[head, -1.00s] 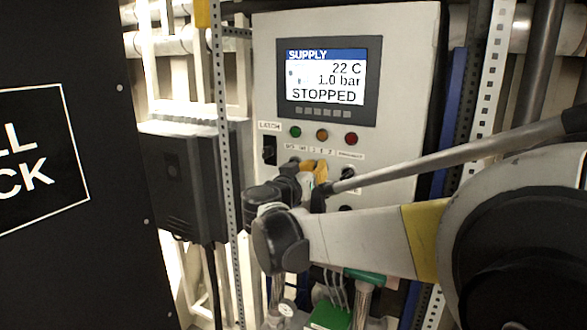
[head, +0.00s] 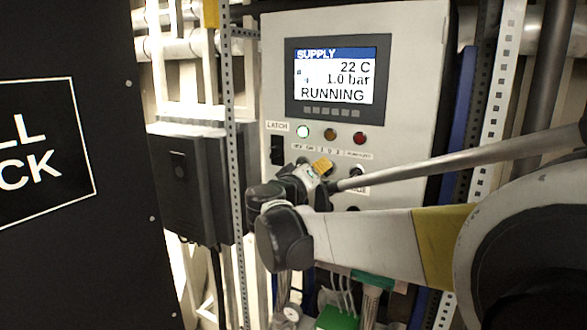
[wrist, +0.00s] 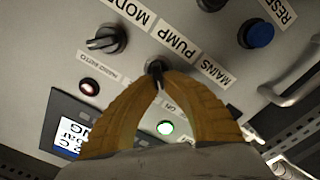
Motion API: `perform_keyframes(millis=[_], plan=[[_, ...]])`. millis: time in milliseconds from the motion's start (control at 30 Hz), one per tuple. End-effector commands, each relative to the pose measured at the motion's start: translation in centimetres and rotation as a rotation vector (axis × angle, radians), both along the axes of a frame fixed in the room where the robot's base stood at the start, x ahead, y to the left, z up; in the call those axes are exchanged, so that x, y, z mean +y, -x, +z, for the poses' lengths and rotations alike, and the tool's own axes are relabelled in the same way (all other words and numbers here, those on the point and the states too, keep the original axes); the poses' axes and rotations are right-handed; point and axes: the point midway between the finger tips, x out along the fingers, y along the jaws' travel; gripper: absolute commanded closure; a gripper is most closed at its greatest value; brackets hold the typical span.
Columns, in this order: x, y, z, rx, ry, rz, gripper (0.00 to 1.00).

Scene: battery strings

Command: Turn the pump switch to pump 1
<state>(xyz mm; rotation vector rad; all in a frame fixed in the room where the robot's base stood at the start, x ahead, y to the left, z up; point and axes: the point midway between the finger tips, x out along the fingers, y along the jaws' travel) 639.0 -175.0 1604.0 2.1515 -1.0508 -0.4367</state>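The pump switch (wrist: 154,67) is a small black knob beside the PUMP label in the wrist view. My gripper (wrist: 160,80) has its yellow fingers closed in on the knob from both sides, and they hide part of it. Which mark the knob points to cannot be read. In the head view my gripper (head: 320,168) is at the control panel (head: 410,60), and my arm hides the switch. The display (head: 338,75) reads SUPPLY, 22 C, 1.0 bar, RUNNING. The green lamp (head: 303,131) is lit, also in the wrist view (wrist: 165,128).
The black MODE knob (wrist: 106,40) and a red lamp (wrist: 89,87) sit near my fingers. A blue RESET button (wrist: 259,34) and a metal handle (wrist: 290,88) are at the right. A perforated upright (head: 230,150) stands left of the panel.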

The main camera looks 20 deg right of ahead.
Motion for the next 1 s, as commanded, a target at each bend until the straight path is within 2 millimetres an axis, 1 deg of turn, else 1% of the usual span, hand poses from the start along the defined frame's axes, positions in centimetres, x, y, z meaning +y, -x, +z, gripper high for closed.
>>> perform_keyframes(millis=[433, 500, 533, 867, 967, 1000], plan=[[-0.1, 0.1, -0.1, 0.008, 0.004, -0.003, 1.0], [-0.1, 0.1, -0.1, 0.008, 0.004, -0.003, 0.73], [-0.1, 0.1, -0.1, 0.008, 0.004, -0.003, 0.68], [0.1, 0.1, 0.0, 0.008, 0.006, -0.001, 0.68], [1.0, 0.7, 0.0, 0.008, 0.006, 0.001, 0.68], [1.5, 1.1, 0.0, 0.008, 0.006, 0.002, 0.68]])
